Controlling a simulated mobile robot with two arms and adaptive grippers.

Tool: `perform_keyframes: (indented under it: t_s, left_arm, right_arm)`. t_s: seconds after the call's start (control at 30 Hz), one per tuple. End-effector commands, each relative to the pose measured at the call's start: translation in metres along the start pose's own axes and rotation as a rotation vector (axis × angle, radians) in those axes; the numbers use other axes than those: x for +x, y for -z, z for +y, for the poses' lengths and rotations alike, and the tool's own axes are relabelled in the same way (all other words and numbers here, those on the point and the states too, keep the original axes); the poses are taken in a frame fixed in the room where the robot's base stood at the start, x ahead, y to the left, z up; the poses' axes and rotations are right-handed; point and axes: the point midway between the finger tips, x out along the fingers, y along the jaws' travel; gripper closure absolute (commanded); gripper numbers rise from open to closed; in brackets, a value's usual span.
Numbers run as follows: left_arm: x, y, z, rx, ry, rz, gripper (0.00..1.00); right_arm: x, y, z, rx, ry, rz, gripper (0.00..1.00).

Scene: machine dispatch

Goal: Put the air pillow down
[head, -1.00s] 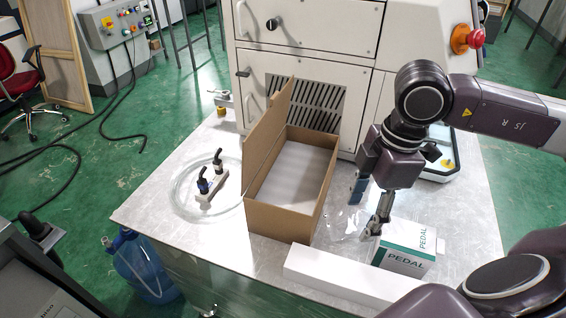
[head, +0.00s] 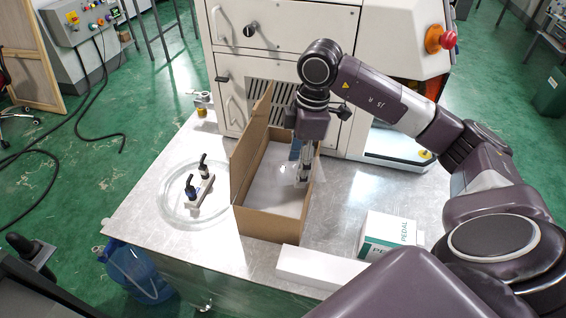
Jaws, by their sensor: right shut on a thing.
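My right gripper (head: 302,168) is shut on the clear air pillow (head: 318,171), which is see-through and hard to make out against the background. Gripper and pillow are over the right part of the open cardboard box (head: 268,224). The box stands on the bench with its tall flap raised on the left side. White material covers the inside bottom. I cannot tell whether the pillow touches the box. My left gripper is not in view.
A PEDAL carton (head: 388,234) and a long white box (head: 318,266) stand right and in front of the box. A coil of clear tubing (head: 168,213) with a two-valve fitting (head: 201,193) lies left. The machine (head: 282,60) rises behind.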

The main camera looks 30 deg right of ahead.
Motion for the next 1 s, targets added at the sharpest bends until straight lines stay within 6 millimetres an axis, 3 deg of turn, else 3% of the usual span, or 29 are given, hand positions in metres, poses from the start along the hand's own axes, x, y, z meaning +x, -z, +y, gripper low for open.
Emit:
perform_keyframes:
  t_s: [0.27, 0.4, 0.57, 0.73, 1.0]
  left_arm:
    - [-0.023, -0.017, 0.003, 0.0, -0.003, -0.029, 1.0]
    - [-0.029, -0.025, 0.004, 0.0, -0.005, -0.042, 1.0]
    - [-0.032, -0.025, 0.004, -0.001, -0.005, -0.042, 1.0]
    - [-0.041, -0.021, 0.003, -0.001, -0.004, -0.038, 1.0]
    - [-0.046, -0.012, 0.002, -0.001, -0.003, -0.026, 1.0]
  right_arm:
    - [0.0, 0.029, 0.052, 0.001, 0.002, 0.002, 0.58]
    - [0.026, 0.023, 0.05, 0.0, 0.004, -0.002, 0.58]
    - [0.038, 0.021, 0.05, 0.0, 0.002, -0.001, 0.58]
    - [0.064, 0.018, 0.049, 0.001, 0.004, -0.002, 0.58]
    - [0.074, 0.019, 0.054, -0.001, -0.001, 0.001, 0.58]
